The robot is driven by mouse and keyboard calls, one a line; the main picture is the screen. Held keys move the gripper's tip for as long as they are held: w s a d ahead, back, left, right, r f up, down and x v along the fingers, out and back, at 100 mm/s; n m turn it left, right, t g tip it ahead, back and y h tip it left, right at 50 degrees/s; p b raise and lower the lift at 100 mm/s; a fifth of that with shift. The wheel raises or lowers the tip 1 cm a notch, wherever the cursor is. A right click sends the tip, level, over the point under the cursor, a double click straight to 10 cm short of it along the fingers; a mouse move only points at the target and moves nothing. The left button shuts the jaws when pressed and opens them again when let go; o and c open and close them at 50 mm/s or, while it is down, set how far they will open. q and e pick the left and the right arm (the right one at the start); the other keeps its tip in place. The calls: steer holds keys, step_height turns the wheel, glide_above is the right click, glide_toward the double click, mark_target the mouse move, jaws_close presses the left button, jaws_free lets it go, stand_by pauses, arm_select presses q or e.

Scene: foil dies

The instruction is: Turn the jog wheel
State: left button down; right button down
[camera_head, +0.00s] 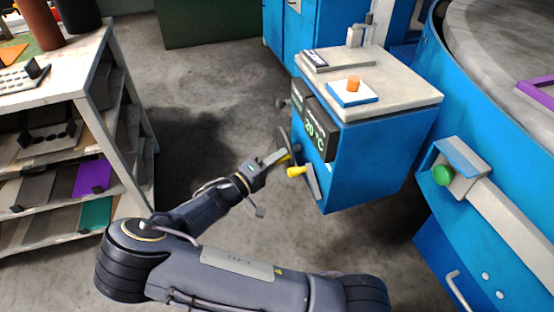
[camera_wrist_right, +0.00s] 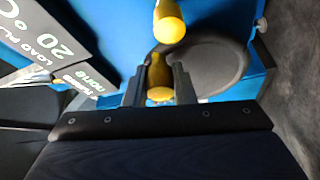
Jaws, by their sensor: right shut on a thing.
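The jog wheel (camera_head: 281,141) is a dark disc on the front of the blue machine cabinet. In the right wrist view the wheel (camera_wrist_right: 218,68) is a dark round plate against the blue panel. My right gripper (camera_head: 278,158) is at the wheel. Its jaws (camera_wrist_right: 157,82) are shut on a yellow handle (camera_wrist_right: 157,70), which appears to be the wheel's grip; they hide part of it. A second yellow knob (camera_head: 295,171), on a grey lever, stands just beside the jaws. My left gripper is not in view.
The cabinet (camera_head: 372,165) carries a display reading 20 °C (camera_head: 315,127) and an orange button (camera_head: 353,83) on top. A shelf rack (camera_head: 98,75) stands at left. A green button (camera_head: 442,175) sits on the large blue machine at right. Floor between is clear.

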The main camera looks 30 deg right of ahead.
steer(key=c, duration=1.2)
jaws_free()
steer(key=s+a, duration=0.1)
steer(key=a, duration=0.6)
steer(key=shift+a+f+p, duration=0.3)
steer(key=shift+a+f, duration=0.05)
steer(key=shift+f, duration=0.05)
steer(key=shift+s, duration=0.1)
